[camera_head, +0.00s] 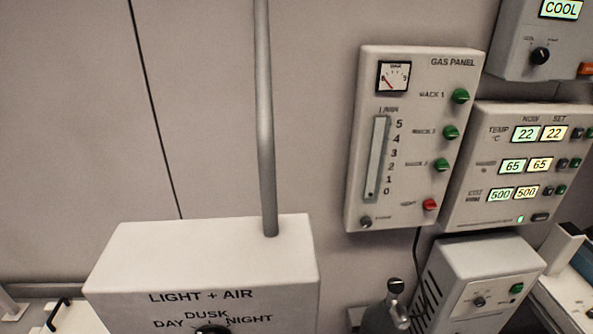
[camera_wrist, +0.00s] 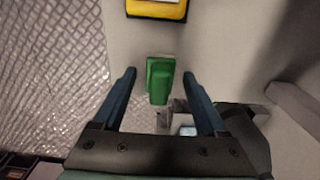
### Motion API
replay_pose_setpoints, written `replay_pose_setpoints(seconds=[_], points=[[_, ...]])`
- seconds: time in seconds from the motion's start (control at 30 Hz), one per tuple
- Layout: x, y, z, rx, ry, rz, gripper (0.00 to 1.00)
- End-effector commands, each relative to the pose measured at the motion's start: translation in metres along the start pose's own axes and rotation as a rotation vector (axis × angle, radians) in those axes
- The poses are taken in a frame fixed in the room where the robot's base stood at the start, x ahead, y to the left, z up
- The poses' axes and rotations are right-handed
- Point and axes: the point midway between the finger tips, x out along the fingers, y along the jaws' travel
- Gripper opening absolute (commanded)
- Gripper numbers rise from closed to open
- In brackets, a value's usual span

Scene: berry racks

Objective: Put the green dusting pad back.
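In the wrist view a green block-shaped thing (camera_wrist: 160,86), which looks like the green dusting pad, shows beyond my gripper against a pale surface. My gripper (camera_wrist: 159,73) is open, with its two dark blue fingers spread wide. The green thing appears between the fingertips, with a visible gap on each side. I cannot tell how far beyond the fingertips it is, or whether it hangs or stands there. Neither my gripper nor the green pad shows in the head view.
A yellow-framed item (camera_wrist: 157,9) sits above the green thing. A textured silvery surface (camera_wrist: 50,70) fills the left. A dark object (camera_wrist: 238,117) lies near the right finger. The head view shows a gas panel (camera_head: 415,130), a control panel (camera_head: 515,170) and a light-and-air box (camera_head: 210,260).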

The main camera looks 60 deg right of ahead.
Motion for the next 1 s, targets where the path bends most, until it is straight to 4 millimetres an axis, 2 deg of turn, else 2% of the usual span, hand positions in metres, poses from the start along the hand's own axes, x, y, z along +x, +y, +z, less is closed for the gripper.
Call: replay_pose_setpoints(seconds=[0.27,0.37,0.47,0.8,1.0], points=[[-0.002,0.000,0.000,0.000,0.000,-0.001,0.74],[-0.009,-0.001,0.000,0.000,-0.001,-0.003,0.74],[-0.023,-0.001,0.000,0.000,-0.001,-0.003,0.74],[-0.088,-0.001,0.000,0.000,-0.001,-0.004,0.74],[-0.114,-0.001,0.000,0.000,0.000,-0.001,0.74]])
